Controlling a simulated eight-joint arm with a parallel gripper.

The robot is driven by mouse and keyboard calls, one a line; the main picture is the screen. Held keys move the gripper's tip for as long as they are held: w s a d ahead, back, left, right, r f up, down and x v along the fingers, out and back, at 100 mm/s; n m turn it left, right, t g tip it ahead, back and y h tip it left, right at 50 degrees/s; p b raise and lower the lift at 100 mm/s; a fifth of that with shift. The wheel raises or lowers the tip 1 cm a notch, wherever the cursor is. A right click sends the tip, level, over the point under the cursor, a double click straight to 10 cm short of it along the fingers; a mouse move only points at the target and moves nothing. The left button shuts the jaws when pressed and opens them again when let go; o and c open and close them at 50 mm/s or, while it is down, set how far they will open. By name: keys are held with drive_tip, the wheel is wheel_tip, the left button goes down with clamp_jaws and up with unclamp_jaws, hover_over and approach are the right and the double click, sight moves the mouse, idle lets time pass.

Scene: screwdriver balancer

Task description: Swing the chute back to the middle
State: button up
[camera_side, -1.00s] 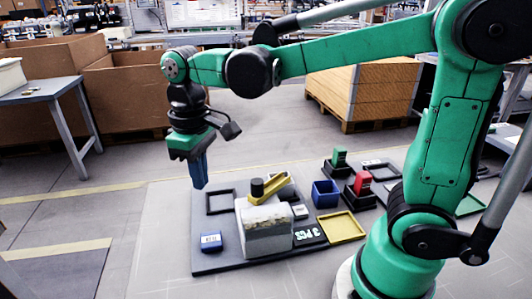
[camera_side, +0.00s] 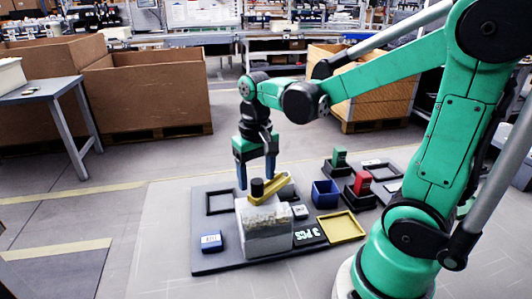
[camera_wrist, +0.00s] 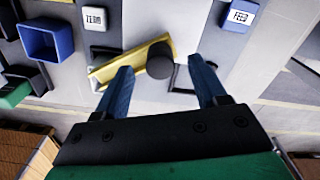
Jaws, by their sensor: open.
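The chute (camera_side: 272,186) is a yellow trough on top of the pale grey machine block (camera_side: 265,230). It is turned to one side, pointing up and right in the side view. A black round knob (camera_side: 257,187) stands at its near end. In the wrist view the chute (camera_wrist: 125,66) runs from the knob (camera_wrist: 160,60) toward the left. My gripper (camera_side: 256,183) is open, pointing down above the chute, with its two blue fingers apart. In the wrist view the knob shows between the fingertips (camera_wrist: 160,65). I cannot tell whether either finger touches it.
A blue bin (camera_side: 325,194) and a yellow tray (camera_side: 341,228) lie right of the block. A "3 PCS" display (camera_side: 310,234) is beside it. A blue labelled block (camera_side: 211,241) and a black square frame (camera_side: 219,202) are left. Red (camera_side: 362,183) and green (camera_side: 340,157) blocks stand farther right.

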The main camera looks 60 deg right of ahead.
drive_tip(key=shift+f, duration=0.95)
clamp_jaws()
idle(0.8)
